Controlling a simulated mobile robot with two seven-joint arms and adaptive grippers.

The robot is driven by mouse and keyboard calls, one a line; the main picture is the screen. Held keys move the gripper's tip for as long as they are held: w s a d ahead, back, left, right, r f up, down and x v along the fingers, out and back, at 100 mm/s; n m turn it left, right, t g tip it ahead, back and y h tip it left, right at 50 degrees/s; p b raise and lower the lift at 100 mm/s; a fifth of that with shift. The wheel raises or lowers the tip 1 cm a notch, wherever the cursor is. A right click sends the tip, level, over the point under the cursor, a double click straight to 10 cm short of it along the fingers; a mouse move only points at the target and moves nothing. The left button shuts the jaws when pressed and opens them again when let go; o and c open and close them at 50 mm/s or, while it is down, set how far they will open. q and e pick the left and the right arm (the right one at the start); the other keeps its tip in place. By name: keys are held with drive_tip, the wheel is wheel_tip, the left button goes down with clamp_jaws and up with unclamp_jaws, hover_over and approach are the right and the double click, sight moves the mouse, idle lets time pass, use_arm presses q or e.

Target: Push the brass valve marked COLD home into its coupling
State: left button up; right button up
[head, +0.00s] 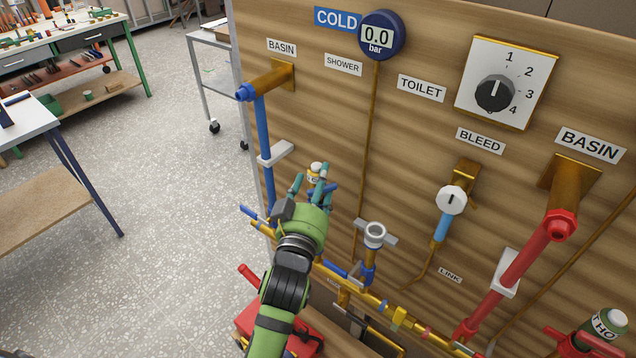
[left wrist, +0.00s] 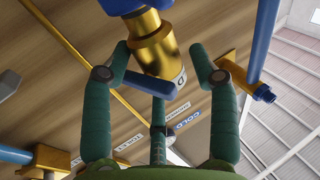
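The brass valve (head: 315,171) with a pale lettered band stands among the fingers of my left gripper (head: 318,188) in the head view. In the left wrist view the brass valve (left wrist: 152,48) shows close up, with a grey end bearing a letter that looks like D. Blue parts adjoin it at the top edge. The three teal fingers of my left gripper (left wrist: 163,62) stand around it, spread. A gap shows between the right finger and the brass. The left finger is very near it; contact is unclear. The coupling is hidden or cannot be made out. My right gripper is not in view.
A blue pipe (head: 264,130) with a pale bracket (head: 277,153) stands left of the gripper. The gauge (head: 381,34) reads 0.0 bar. A red pipe (head: 520,268) and a HOT-marked part (head: 606,325) are at right.

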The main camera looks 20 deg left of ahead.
use_arm(q)
drive_tip(key=shift+d+f, duration=0.1)
drive_tip(key=shift+d, duration=0.05)
drive_tip(key=shift+s, duration=0.1)
drive_tip(key=shift+s+d+f, duration=0.1)
drive_tip(key=shift+s+d, duration=0.1)
drive_tip(key=shift+s, duration=0.35)
drive_tip(key=s, duration=0.6)
drive_tip(key=shift+s+f, duration=0.15)
drive_tip(key=shift+s, duration=0.25)
drive_tip(key=w, duration=0.5)
drive_tip(key=w+r, duration=0.1)
drive_tip(key=w, duration=0.2)
drive_tip(key=shift+w+a+r, duration=0.1)
drive_tip(key=shift+w+a, duration=0.05)
drive_tip(key=shift+a, duration=0.1)
drive_tip(key=shift+r, duration=0.15)
